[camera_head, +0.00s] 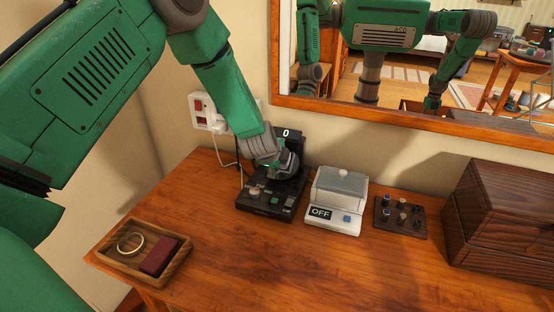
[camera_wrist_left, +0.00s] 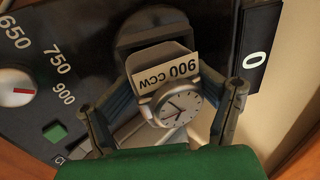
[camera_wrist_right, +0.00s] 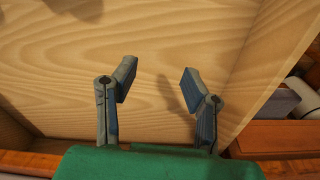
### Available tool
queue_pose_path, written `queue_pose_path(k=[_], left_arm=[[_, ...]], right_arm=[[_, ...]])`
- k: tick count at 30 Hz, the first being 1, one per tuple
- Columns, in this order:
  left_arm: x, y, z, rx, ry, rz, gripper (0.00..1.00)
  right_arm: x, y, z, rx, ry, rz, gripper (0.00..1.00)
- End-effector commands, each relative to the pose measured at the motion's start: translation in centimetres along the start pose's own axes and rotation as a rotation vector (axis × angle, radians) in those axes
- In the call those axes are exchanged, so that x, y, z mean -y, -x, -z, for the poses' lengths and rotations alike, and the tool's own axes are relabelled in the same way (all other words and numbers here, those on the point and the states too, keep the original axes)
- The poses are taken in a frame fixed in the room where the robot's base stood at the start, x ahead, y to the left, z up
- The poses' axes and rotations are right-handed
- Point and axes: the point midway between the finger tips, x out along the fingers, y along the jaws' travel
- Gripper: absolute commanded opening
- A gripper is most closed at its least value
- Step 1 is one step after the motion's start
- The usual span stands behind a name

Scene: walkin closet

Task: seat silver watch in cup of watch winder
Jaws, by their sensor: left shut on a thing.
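The black watch winder (camera_head: 265,207) stands on the wooden dresser against the wall, with a "0" display. My left gripper (camera_head: 279,166) reaches down to its cup. In the left wrist view the silver watch (camera_wrist_left: 178,112), with a pale round dial, is between the fingers of my left gripper (camera_wrist_left: 178,95), which is shut on it. The watch lies at the winder's cup (camera_wrist_left: 158,62), beside a card reading "900 CCW", upside down. I cannot tell how deep the watch sits. My right gripper (camera_wrist_right: 158,78) is open and empty before a pale wooden surface.
A wooden tray (camera_head: 113,267) with a ring-shaped band and a dark red block sits front left. A white device marked OFF (camera_head: 337,200), a dark board with small knobs (camera_head: 400,217) and a dark wooden box (camera_head: 500,220) stand to the right. The front middle of the dresser is clear.

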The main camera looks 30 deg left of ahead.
Motion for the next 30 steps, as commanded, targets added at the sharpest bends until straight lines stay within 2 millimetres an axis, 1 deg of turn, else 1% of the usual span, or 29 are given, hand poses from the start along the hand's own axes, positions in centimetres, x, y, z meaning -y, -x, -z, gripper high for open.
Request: queue_pose_path(k=[1, 3, 10, 30], left_arm=[[0.12, -0.41, 0.2, -0.002, -0.004, 0.007, 0.15], [0.12, -0.42, 0.21, -0.002, -0.004, 0.008, 0.19], [0.19, -0.39, 0.3, -0.001, -0.004, 0.012, 0.28], [0.13, -0.83, 0.4, -0.002, -0.004, 0.011, 0.29]], right_arm=[[0.0, -0.19, -0.01, 0.0, 0.0, 0.0, 0.4], [0.0, -0.23, -0.01, 0.0, 0.0, 0.0, 0.4], [0.01, -0.33, -0.01, 0.0, 0.0, 0.0, 0.4], [0.01, -0.53, -0.03, 0.0, 0.0, 0.0, 0.4]])
